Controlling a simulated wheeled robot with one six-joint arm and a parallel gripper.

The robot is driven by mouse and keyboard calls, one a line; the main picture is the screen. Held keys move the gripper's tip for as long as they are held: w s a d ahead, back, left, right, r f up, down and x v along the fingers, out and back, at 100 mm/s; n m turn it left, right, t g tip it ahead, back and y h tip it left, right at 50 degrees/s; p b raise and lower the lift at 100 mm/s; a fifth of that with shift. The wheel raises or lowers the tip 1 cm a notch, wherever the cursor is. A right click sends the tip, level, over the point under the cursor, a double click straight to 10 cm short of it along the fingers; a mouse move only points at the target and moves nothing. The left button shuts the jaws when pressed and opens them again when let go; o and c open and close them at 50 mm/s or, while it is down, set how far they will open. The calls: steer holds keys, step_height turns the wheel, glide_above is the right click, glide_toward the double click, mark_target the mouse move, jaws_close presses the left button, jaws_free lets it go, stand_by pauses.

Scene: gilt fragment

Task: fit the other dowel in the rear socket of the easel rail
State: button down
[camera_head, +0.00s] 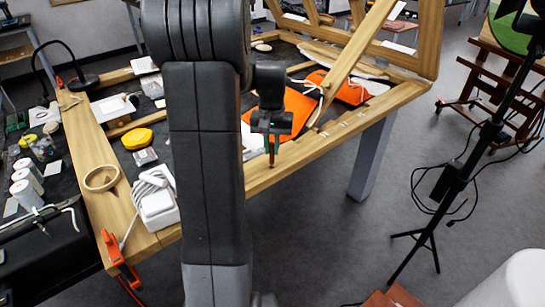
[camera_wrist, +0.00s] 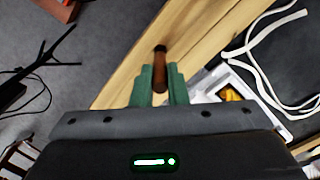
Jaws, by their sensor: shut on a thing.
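My gripper (camera_head: 271,138) is over the near right wooden rail (camera_head: 345,123) of the big frame, its fingers pointing down. In the wrist view its two green fingers (camera_wrist: 161,84) are shut on a brown dowel (camera_wrist: 159,76) with a dark far end. The dowel also shows in the head view as a thin upright piece (camera_head: 272,158) below the fingers. Its dark end lies over the pale rail (camera_wrist: 120,82) in the wrist view. I cannot tell whether the end touches the rail or sits in a socket. No socket opening is clearly visible.
Orange cloth bags (camera_head: 297,112) lie inside the frame behind my gripper. A leaning wooden easel frame (camera_head: 430,40) rises at the back right. A white tray (camera_wrist: 205,82) and white straps (camera_wrist: 262,62) lie beside the rail. A black stand (camera_head: 470,155) with cables stands right. My arm hides the middle.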

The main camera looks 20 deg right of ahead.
mark_target(272, 163)
steer(key=shift+f, duration=1.85)
steer(key=shift+f, duration=0.25)
steer(key=c, duration=1.4)
jaws_free()
steer(key=shift+r, duration=0.1)
steer(key=shift+c, duration=0.2)
step_height(272, 163, up, 12)
steer(key=shift+r, duration=0.2)
